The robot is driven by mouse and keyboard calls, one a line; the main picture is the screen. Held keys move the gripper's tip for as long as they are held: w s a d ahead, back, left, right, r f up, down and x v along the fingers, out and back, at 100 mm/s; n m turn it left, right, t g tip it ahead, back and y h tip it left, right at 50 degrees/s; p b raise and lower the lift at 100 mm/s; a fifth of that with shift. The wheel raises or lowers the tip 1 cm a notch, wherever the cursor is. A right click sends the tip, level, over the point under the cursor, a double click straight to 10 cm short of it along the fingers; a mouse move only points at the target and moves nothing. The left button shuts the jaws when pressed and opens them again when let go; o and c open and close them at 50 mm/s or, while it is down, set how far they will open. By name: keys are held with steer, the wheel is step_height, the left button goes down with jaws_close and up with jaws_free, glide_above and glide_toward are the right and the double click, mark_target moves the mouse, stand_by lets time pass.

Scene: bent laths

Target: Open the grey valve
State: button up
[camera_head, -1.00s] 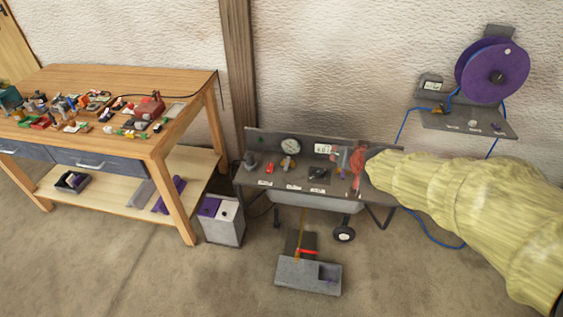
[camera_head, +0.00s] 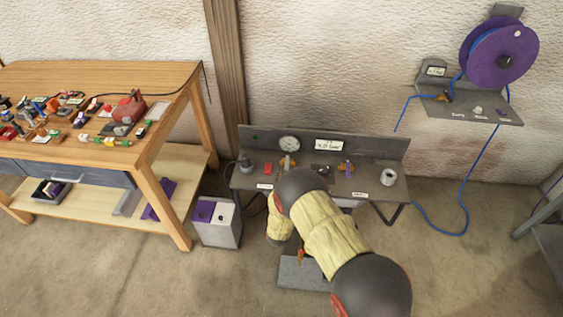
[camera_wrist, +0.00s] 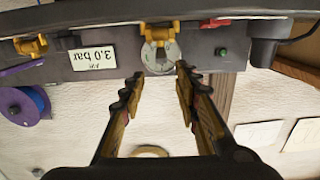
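The grey valve, an orange body with a pale grey lever (camera_head: 287,160), stands on the dark workbench panel (camera_head: 373,183) just below the round gauge. In the wrist view, which is upside down, the valve (camera_wrist: 159,32) lies in front of the gauge (camera_wrist: 158,58). My gripper (camera_wrist: 158,76) is open and empty, its two fingers apart and pointing toward the valve, with the gauge between the tips in the picture. I see no contact with the valve. In the head view my arm hides the gripper.
A second orange valve with a purple lever (camera_head: 347,167) stands right of the grey one; a pressure label (camera_head: 329,146) is behind it. A grey cylinder (camera_head: 389,177) is at the panel's right end. A purple reel (camera_head: 499,53) with blue hose hangs on the right wall.

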mark_target(287, 166)
steer(key=shift+s+a+f, duration=0.1)
steer(key=shift+s+f, duration=0.05)
steer(key=shift+f, duration=0.3)
steer(key=shift+s+a+f, duration=0.1)
steer(key=shift+f, duration=0.3)
steer(key=w+b, duration=0.2)
steer(key=w, duration=0.4)
steer(key=shift+w+d, duration=0.1)
steer(key=shift+w, duration=0.75)
steer(key=shift+c, duration=0.4)
steer(key=c, duration=0.7)
jaws_close()
